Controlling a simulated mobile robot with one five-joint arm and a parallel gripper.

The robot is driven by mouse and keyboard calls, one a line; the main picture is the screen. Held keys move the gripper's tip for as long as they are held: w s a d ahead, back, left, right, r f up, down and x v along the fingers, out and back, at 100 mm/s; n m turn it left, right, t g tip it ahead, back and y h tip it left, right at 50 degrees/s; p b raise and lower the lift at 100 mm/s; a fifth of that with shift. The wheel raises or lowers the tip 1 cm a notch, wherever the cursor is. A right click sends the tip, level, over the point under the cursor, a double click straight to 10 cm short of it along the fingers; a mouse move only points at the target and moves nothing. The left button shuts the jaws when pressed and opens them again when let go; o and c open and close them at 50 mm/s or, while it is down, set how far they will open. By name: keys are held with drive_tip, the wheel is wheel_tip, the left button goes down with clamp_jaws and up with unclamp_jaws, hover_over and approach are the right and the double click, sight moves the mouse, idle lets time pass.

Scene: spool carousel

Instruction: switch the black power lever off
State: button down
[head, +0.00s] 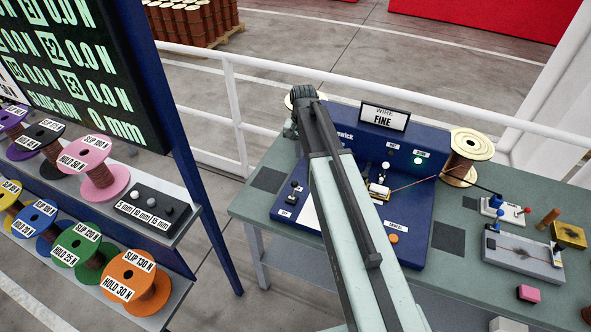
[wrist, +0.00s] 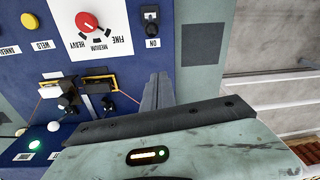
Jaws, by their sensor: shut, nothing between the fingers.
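The black power lever (head: 294,188) is at the left end of the blue machine in the head view. In the wrist view, the lever (wrist: 151,15) is near the top, on a small black plate with an "ON" label beside it. Its knob leans away from that label, though its exact setting is hard to tell. My gripper (wrist: 160,76) is shut and empty, its fingers pointing towards the blue panel. It is below the lever in the wrist picture, visibly apart from it.
A red selector dial (wrist: 87,22) sits beside the lever, with a yellow weld button (wrist: 29,20) farther left. The clamps (wrist: 92,85) with wire lie left of my fingers. A copper spool (head: 466,158) stands right of the machine. A dark pad (head: 268,181) lies left.

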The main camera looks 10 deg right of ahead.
sight(293, 191)
drive_tip(key=f+b, duration=1.1)
drive_tip(key=shift+w, duration=0.3)
drive_tip(key=s, duration=0.1)
drive_tip(key=s+a+r+p, duration=0.1)
drive_tip(key=s+r+p, duration=0.1)
drive_tip(key=shift+s+a+r, duration=0.25)
drive_tip(key=shift+s+a, duration=0.05)
drive_tip(key=shift+a, duration=0.05)
drive_tip(key=shift+f, duration=0.1)
drive_tip(key=shift+a, duration=0.1)
